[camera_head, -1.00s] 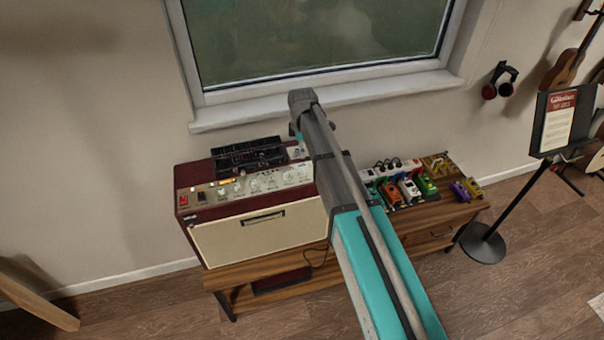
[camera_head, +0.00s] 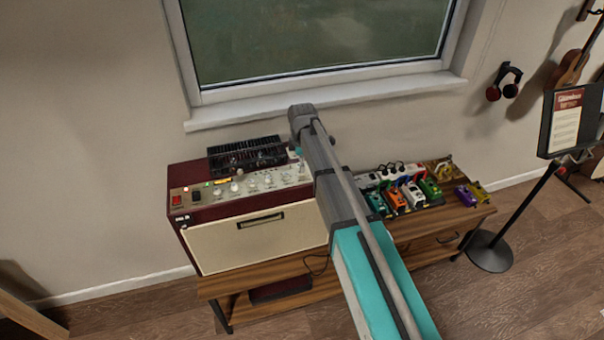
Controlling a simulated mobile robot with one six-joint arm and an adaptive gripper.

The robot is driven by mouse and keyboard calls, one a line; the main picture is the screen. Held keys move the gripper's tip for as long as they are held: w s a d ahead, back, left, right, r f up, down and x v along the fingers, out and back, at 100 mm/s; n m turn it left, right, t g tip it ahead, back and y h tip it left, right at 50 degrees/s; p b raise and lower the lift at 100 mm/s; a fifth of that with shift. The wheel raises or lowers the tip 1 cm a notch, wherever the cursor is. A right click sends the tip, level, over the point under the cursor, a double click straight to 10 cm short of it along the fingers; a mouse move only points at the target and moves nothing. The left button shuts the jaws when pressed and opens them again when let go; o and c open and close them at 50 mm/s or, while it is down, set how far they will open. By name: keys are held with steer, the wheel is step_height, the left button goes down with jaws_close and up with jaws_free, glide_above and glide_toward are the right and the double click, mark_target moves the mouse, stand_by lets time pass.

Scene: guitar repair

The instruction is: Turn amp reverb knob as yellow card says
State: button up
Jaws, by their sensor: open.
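The amp (camera_head: 185,237) is a dark red box with a cream front, standing on a wooden bench below the window. Its control panel (camera_head: 205,196) runs along the upper front, with a red switch at the left and a row of pale knobs (camera_head: 252,183). The knob labels are too small to read, so I cannot tell which is reverb. A small yellow patch (camera_head: 222,181) shows at the panel's back edge; I cannot tell whether it is the card. My arm reaches over the amp's right end and hides part of it. My gripper is hidden behind the arm.
A black finned unit (camera_head: 247,156) lies on the amp's top. Several coloured pedals (camera_head: 413,193) and a white power strip (camera_head: 376,178) sit on the bench (camera_head: 265,268) right of my arm. A music stand (camera_head: 545,130) stands farther right. Floor left of the bench is mostly clear.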

steer(key=shift+f+b, duration=1.05)
steer(key=shift+f, duration=0.3)
jaws_close()
